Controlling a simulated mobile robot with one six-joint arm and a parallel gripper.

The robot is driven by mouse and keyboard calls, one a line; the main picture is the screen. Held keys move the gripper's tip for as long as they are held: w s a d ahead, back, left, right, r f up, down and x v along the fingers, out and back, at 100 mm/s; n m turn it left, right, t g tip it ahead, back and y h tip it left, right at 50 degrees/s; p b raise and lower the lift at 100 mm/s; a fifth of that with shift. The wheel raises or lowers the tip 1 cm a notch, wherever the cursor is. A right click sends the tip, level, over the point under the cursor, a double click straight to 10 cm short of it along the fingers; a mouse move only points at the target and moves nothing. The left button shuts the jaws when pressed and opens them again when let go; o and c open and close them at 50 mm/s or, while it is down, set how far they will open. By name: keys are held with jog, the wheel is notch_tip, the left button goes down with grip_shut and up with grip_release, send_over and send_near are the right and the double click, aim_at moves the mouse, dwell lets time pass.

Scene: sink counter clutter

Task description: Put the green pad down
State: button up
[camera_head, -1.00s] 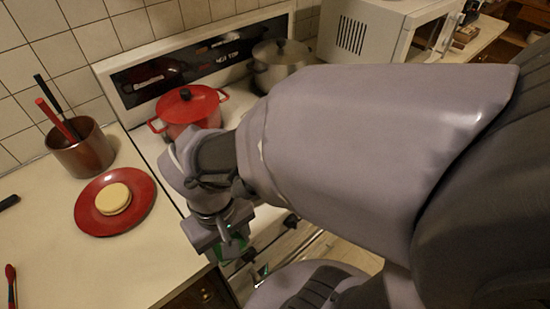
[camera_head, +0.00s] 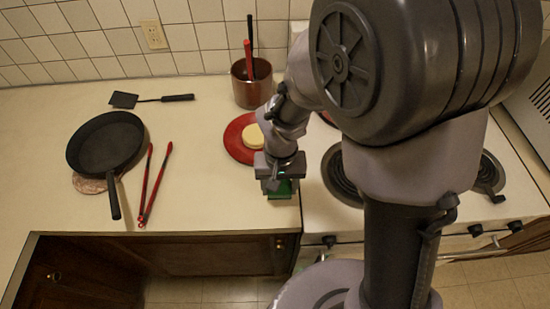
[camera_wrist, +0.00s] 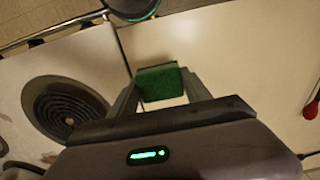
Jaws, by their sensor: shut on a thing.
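The green pad (camera_head: 283,189) is a small green block between the fingers of my gripper (camera_head: 279,187). In the wrist view the pad (camera_wrist: 159,83) sits between the two fingertips, gripped from both sides. My gripper is shut on it, pointing down over the right front part of the counter (camera_head: 215,205), close to the stove's left edge. I cannot tell whether the pad touches the counter. My arm hides part of the stove and the right side of the plate.
A red plate (camera_head: 234,151) with a pale round item (camera_head: 253,136) is just behind my gripper. A brown utensil pot (camera_head: 252,90) stands at the back. Red tongs (camera_head: 156,186), a black pan (camera_head: 105,145) and a spatula (camera_head: 125,100) lie left. A burner (camera_wrist: 65,108) is beside the gripper. Counter between tongs and gripper is clear.

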jog(key=f+b, duration=0.3)
jog(key=f, duration=0.1)
jog(key=shift+w+a, duration=0.3)
jog(key=shift+w, duration=0.1)
jog(key=shift+r, duration=0.2)
jog(key=shift+f, duration=0.2)
jog(key=o, duration=1.2)
